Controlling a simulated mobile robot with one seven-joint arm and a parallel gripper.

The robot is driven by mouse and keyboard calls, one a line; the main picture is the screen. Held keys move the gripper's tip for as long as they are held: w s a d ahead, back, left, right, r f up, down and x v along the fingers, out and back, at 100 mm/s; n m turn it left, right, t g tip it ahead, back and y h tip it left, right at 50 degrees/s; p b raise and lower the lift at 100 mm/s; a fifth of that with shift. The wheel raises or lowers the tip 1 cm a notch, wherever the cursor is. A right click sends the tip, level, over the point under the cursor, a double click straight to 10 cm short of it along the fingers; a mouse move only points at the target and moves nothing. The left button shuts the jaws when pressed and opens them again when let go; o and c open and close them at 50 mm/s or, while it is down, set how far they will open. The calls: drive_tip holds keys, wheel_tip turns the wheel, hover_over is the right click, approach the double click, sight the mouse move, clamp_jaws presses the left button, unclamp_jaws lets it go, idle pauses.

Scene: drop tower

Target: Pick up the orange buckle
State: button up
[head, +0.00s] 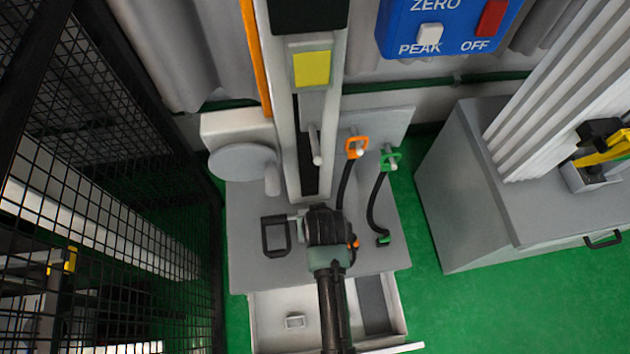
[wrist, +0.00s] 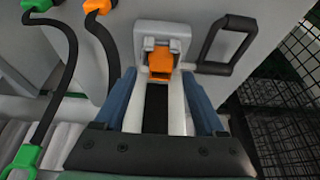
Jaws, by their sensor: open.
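The orange buckle (head: 356,147) is a square loop hanging on a peg right of the column, with a black strap running down from it. The strap's lower orange end (head: 354,243) shows just right of my gripper (head: 328,226). In the wrist view this lower end (wrist: 97,6) is at the top edge; the upper loop is not visible there. My gripper (wrist: 157,80) is open, its blue fingers apart. Between them, beyond the tips, is an orange piece (wrist: 160,64) in a grey bracket; I see no contact. The fingertips are hidden in the head view.
A green buckle (head: 389,160) hangs on a neighbouring peg with its own strap. A black handle (head: 275,237) stands left of my gripper. The white column (head: 336,110) rises behind. An open tray (head: 270,310) lies below; mesh fencing (head: 110,200) is at left.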

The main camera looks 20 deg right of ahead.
drive_tip(key=shift+x, duration=0.85)
clamp_jaws()
